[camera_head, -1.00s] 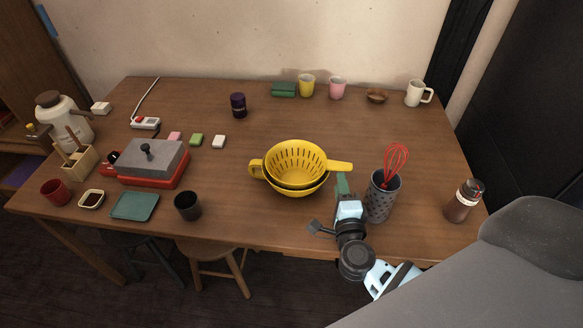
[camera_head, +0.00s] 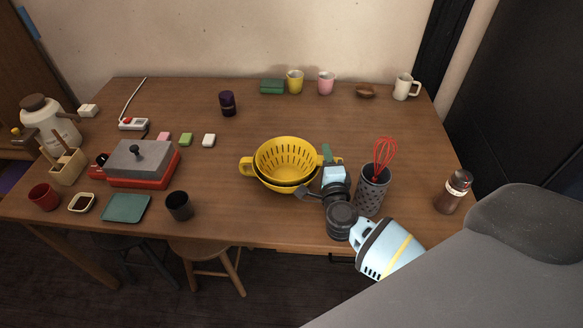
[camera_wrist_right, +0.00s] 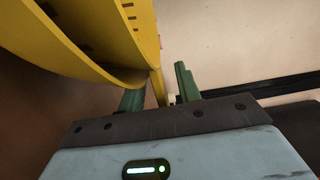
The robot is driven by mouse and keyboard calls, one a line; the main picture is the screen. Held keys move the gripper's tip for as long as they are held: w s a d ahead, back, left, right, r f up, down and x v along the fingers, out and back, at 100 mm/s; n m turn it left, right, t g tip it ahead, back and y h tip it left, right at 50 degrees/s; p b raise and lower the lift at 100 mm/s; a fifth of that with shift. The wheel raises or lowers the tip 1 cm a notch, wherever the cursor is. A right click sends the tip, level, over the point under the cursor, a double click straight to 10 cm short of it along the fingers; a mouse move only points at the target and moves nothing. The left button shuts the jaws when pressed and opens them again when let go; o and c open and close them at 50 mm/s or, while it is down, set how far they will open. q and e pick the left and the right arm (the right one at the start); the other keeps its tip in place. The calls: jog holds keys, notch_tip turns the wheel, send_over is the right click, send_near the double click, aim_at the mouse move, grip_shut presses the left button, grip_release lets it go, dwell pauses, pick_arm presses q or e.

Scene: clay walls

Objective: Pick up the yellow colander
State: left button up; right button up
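The yellow colander (camera_head: 286,158) sits upright on the wooden table, right of the middle, with slotted inner walls and a handle on its left side. Its right handle is mostly hidden by my right gripper (camera_head: 329,156), which is at the colander's right rim. In the right wrist view the colander (camera_wrist_right: 95,35) fills the upper left. My right gripper's green fingers (camera_wrist_right: 158,90) stand apart there, with a yellow handle edge between them. A gap shows between that edge and the right finger. My left gripper is not in view.
A grey dotted holder (camera_head: 371,190) with a red whisk (camera_head: 384,155) stands close to the right of my right gripper. A brown bottle (camera_head: 454,191) is farther right. A dark cup (camera_head: 179,206) is at the front left.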

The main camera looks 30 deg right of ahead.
grip_shut()
dwell(0.4)
